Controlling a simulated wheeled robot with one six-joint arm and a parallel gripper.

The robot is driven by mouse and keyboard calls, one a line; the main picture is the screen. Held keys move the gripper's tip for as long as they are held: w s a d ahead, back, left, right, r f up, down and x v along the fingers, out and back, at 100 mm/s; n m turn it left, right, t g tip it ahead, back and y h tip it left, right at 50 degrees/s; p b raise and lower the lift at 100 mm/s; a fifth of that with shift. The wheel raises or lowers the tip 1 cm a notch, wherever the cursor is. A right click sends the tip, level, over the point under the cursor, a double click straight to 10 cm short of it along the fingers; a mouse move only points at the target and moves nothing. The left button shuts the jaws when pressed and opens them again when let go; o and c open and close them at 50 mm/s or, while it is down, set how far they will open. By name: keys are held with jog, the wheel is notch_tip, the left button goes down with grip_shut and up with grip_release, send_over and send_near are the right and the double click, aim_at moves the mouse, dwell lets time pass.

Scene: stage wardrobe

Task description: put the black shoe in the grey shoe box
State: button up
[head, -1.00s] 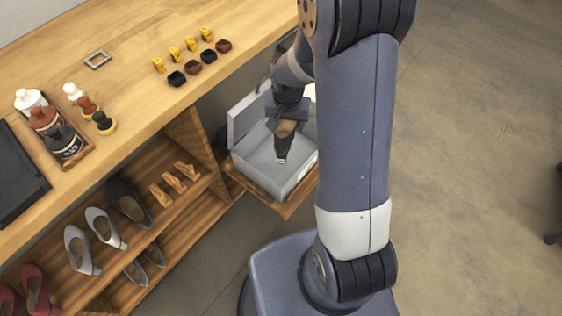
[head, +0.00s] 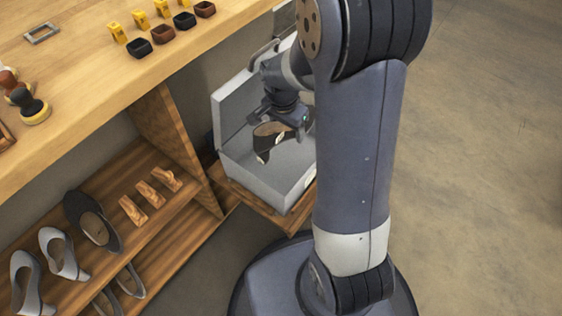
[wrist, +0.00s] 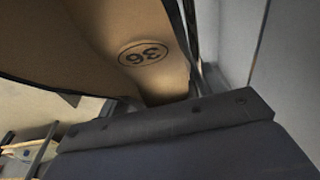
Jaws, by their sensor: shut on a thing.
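My gripper (head: 284,122) is shut on a black shoe (head: 262,150) with a tan inside, over the grey shoe box (head: 258,182). The shoe is tilted and appears within the box's opening; I cannot tell whether it touches the bottom. The box lid (head: 233,112) stands open at the back left. My arm hides the box's right side. In the wrist view, the held shoe's tan surface (wrist: 110,40) with a "36" mark fills the upper left, close above the gripper body. A second black shoe (head: 78,207) rests on the shelf.
The box sits on a wooden platform (head: 270,211) beside the shelf unit. Grey heels (head: 62,254) and wooden blocks (head: 146,194) stand on the shelf (head: 150,235). The wooden counter (head: 90,85) overhangs at left, with small brushes and blocks. The floor at right is clear.

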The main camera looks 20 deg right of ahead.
jog(key=b, duration=0.5)
send_near(277, 158)
jog(key=s+d+f, duration=0.1)
jog(key=d+f, duration=0.1)
jog(key=f, duration=0.1)
jog(key=s+d+f, duration=0.1)
jog(key=f, duration=0.1)
jog(key=shift+s+d, duration=0.1)
jog(key=shift+s, duration=0.2)
jog(key=w+a+b, duration=0.1)
jog(key=w+a+f, duration=0.1)
jog(key=w, duration=0.1)
jog(key=shift+w+a+b, duration=0.2)
jog(key=shift+b, duration=0.15)
jog(key=shift+f, duration=0.1)
jog(key=shift+f+b, duration=0.25)
jog(key=shift+b, duration=0.05)
jog(key=o, duration=1.2)
jog(key=shift+r, duration=0.1)
jog(key=shift+o, duration=0.2)
notch_tip(277, 158, up, 8)
jog(key=p, duration=0.3)
jog(key=shift+s+a+p, duration=0.3)
jog(key=shift+s+a, duration=0.1)
